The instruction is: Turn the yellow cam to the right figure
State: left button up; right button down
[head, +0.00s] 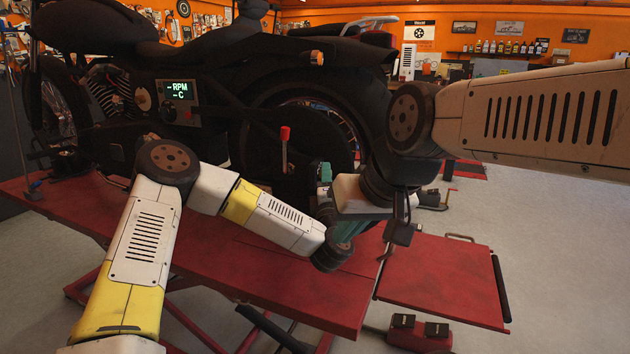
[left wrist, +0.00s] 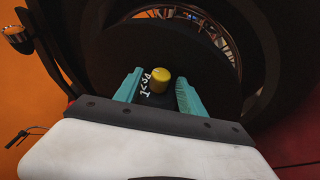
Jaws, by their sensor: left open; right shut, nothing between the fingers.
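The yellow cam (left wrist: 160,80) shows in the left wrist view as a short round knob on a dark surface. White figures (left wrist: 146,82) are printed just left of it, turned sideways; I cannot read them surely. My left gripper (left wrist: 158,78) is open, with one teal finger on each side of the cam; I see gaps between fingers and cam. In the head view my left gripper (head: 325,172) points at the motorcycle's lower side, and the cam is hidden there. My right gripper (head: 343,234) is lower, shut and empty, close to my left wrist.
The dark motorcycle (head: 230,70) stands on a red lift (head: 250,270). A panel display (head: 178,90) reads "-RPM -C". A red-topped lever (head: 285,135) stands left of my left gripper. A red platform (head: 440,285) lies at right; grey floor (head: 560,240) is open beyond.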

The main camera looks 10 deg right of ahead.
pick_arm(q)
grip_shut()
jog(key=shift+r, duration=0.1)
jog(key=shift+r+m+g+y, duration=0.3)
jog(key=shift+m+g, duration=0.25)
jog(key=shift+g, duration=0.7)
jog(key=shift+r+m+g+y, duration=0.25)
jog(key=shift+m+g, duration=0.3)
jog(key=shift+g, duration=0.7)
grip_release()
